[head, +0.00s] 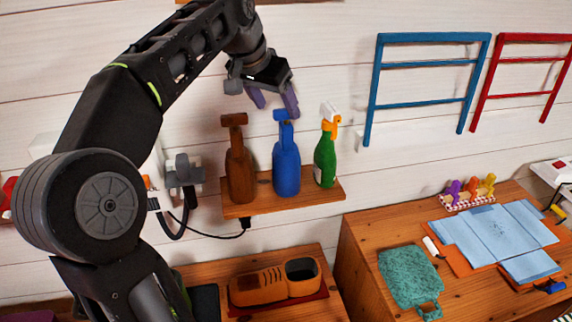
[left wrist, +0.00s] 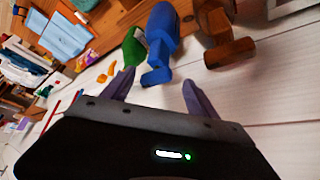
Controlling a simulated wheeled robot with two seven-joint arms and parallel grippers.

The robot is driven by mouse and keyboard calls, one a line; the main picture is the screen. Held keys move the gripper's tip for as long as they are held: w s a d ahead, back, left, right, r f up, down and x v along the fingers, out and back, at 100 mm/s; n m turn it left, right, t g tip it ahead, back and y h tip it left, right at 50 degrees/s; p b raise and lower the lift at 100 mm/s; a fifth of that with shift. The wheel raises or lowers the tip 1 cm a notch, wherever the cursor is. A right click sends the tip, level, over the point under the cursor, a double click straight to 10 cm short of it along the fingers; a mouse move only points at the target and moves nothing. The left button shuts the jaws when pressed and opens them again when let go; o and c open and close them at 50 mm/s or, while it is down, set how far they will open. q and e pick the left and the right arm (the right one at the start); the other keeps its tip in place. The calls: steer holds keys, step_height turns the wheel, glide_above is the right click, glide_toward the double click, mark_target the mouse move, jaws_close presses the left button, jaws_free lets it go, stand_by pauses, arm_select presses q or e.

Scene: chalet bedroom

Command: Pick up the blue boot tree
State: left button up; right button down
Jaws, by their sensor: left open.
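The blue boot tree (head: 287,168) stands upright on a small wooden wall shelf (head: 326,190), between a brown boot tree (head: 240,172) and a green bottle (head: 325,160) with an orange and white top. My left gripper (head: 274,102) is open and empty, just above the blue boot tree's top, with its purple fingers pointing down. In the left wrist view, the blue boot tree (left wrist: 162,28) has its top end by the gap between the open fingertips (left wrist: 157,80). I cannot tell if they touch. My right gripper is not in view.
The brown boot tree (left wrist: 222,35) and the green bottle (left wrist: 133,47) stand close on either side. Blue (head: 376,90) and red (head: 479,98) racks hang on the wall. A wooden chest (head: 365,245) bears a teal cloth (head: 408,275). A brown shoe-like item (head: 258,290) lies below the shelf.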

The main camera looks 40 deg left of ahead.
mark_target(285, 119)
arm_select(q)
steer(key=shift+w+f, duration=0.35)
steer(key=shift+f, duration=0.25)
steer(key=shift+w+f+p, duration=0.3)
steer(key=shift+f+p, duration=0.05)
steer(key=shift+f, duration=0.1)
steer(key=p+x, duration=0.1)
steer(key=x, duration=0.3)
steer(key=shift+w, duration=0.1)
jaws_close()
stand_by(0.5)
